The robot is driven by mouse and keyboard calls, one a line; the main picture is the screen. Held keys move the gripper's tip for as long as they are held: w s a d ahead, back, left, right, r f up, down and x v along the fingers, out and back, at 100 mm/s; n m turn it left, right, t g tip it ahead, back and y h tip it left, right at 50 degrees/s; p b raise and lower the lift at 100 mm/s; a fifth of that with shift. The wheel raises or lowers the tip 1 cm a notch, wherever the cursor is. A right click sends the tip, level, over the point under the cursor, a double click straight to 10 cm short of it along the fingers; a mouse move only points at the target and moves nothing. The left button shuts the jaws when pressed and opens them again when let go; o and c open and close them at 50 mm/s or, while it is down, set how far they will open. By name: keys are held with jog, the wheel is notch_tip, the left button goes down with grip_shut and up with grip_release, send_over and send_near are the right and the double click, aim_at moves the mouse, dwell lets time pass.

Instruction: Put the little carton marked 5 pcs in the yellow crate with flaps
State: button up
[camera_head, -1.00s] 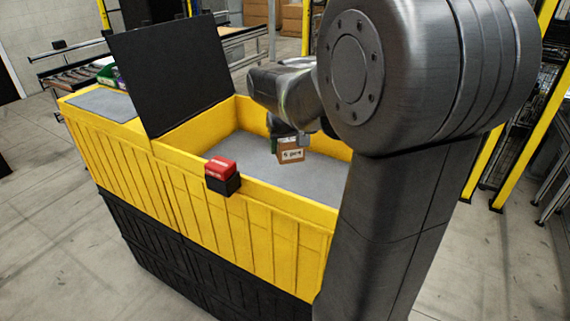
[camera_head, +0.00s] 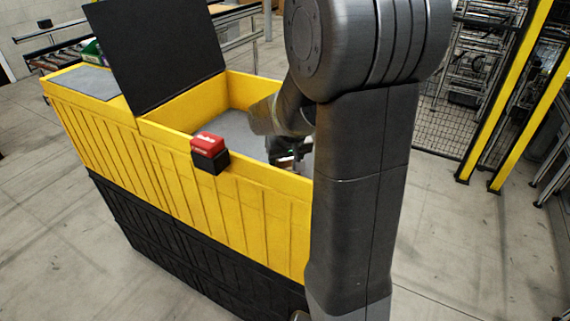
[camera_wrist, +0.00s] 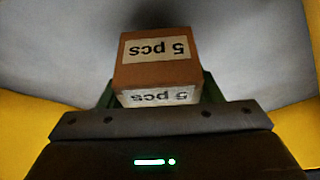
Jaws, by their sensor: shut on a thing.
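The little brown carton (camera_wrist: 157,70) has white labels reading "5 pcs", upside down in the wrist view. My gripper (camera_wrist: 155,98) is shut on it, with a green finger on each side. In the head view my gripper (camera_head: 287,154) is low over the inside of the yellow crate (camera_head: 222,200). There the carton is hidden or too small to make out. The crate has a grey floor (camera_head: 232,125) and a raised black flap (camera_head: 160,50). In the wrist view, grey floor lies beyond the carton, with yellow walls (camera_wrist: 30,125) at both sides. I cannot tell whether the carton touches the floor.
A red and black box (camera_head: 209,152) sits on the crate's near rim, close to my arm. A grey panel (camera_head: 88,82) covers the crate's left end. Yellow posts (camera_head: 510,95) and a mesh fence (camera_head: 440,125) stand at the right. The concrete floor in front is clear.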

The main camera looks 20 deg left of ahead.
jog(key=shift+f, duration=0.85)
jog(key=shift+f, duration=0.2)
jog(key=o, duration=1.1)
jog(key=shift+c, duration=0.2)
jog(key=shift+r, duration=0.1)
jog(key=shift+r, duration=0.45)
jog(key=v, duration=1.1)
jog(key=shift+s, duration=0.15)
jog(key=shift+d+r, duration=0.1)
